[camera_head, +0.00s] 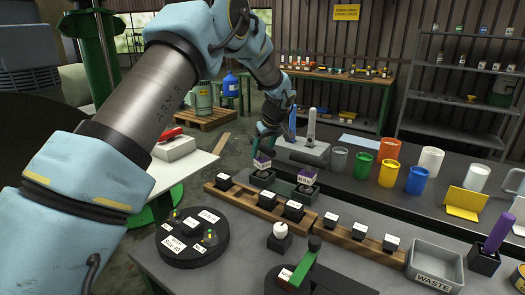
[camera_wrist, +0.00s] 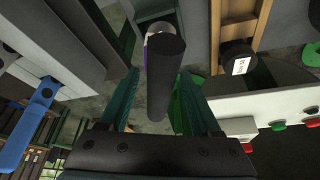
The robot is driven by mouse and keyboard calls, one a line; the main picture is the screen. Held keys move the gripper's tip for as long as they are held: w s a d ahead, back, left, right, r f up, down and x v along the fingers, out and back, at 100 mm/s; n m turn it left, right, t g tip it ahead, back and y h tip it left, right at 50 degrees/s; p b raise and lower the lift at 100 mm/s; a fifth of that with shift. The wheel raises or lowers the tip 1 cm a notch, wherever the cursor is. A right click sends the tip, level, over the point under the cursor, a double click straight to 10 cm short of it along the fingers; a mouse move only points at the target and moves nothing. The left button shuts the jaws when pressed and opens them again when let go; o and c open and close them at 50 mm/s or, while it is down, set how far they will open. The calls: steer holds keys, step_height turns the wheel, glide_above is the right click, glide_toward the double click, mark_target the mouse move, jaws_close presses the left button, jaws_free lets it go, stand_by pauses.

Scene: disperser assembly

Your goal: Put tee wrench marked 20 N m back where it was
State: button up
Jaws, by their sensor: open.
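The label print is too small to read, so I cannot tell which is the 20 N m tee wrench. My gripper (camera_head: 268,137) is low over the left piece. In the wrist view my gripper (camera_wrist: 160,78) has its teal fingers spread on both sides of a dark cylinder (camera_wrist: 166,75), with a little purple and a grey round part behind its far end. Gaps show beside the cylinder.
A wooden rack (camera_head: 235,196) with labelled black blocks runs along the bench. A round black tray (camera_head: 193,252) stands front left and a grey waste bin (camera_head: 436,265) front right. Coloured cups, including a green one (camera_head: 363,164), stand behind. A purple-handled tool (camera_head: 497,232) stands at far right.

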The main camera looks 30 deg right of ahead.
steer(key=b+v, duration=0.3)
steer(key=v, duration=0.9)
steer(key=a+f+m+g, duration=0.1)
steer(key=a+f, duration=0.1)
steer(key=a, duration=1)
steer(key=a+f+g, duration=0.1)
steer(key=a+f, duration=0.1)
steer(key=a, duration=1)
steer(key=s+a+f, duration=0.2)
steer(key=s+a, duration=0.5)
steer(key=a, duration=0.3)
steer(key=s+a+f+m+g, duration=0.1)
steer(key=s+a+f, duration=0.2)
steer(key=s+a, duration=0.5)
steer(key=a, duration=0.3)
steer(key=shift+a+f+h, duration=0.2)
steer(key=shift+f+h, duration=0.1)
steer(key=shift+h, duration=0.1)
steer(key=shift+w, duration=0.1)
